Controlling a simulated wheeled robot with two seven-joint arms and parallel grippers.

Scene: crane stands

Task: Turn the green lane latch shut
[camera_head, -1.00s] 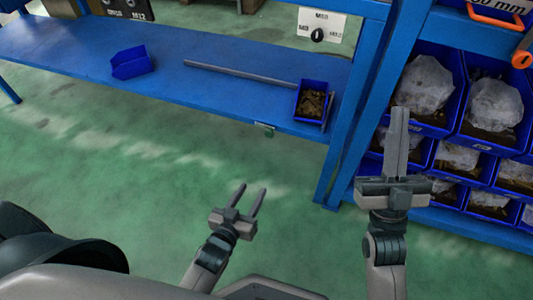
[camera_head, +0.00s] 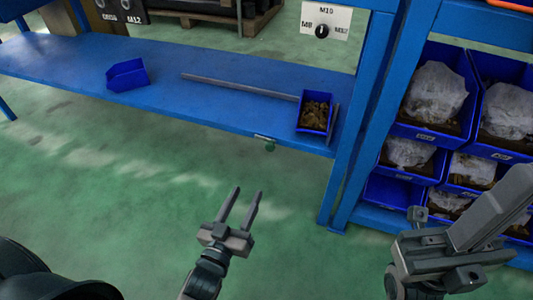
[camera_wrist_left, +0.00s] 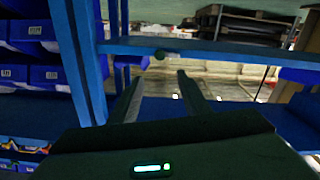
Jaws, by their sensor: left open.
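The green lane latch (camera_head: 270,147) is a small green knob on the front edge of the blue shelf, below the parts bin. It also shows in the left wrist view (camera_wrist_left: 160,55), just beyond the fingertips and between them. My left gripper (camera_head: 247,192) is open and empty. In the head view its fingers point up toward the latch, with a gap between. The latch's exact angle is too small to tell. My right gripper (camera_head: 505,205) is at the lower right, its fingers together, in front of the bin rack.
The blue shelf (camera_head: 220,70) carries an empty blue bin (camera_head: 128,75), a grey rod (camera_head: 238,87) and a bin of brown parts (camera_head: 315,113). A dial plate (camera_head: 325,18) stands behind. A blue post (camera_head: 352,140) and stacked bins are on the right. Green floor lies open in front.

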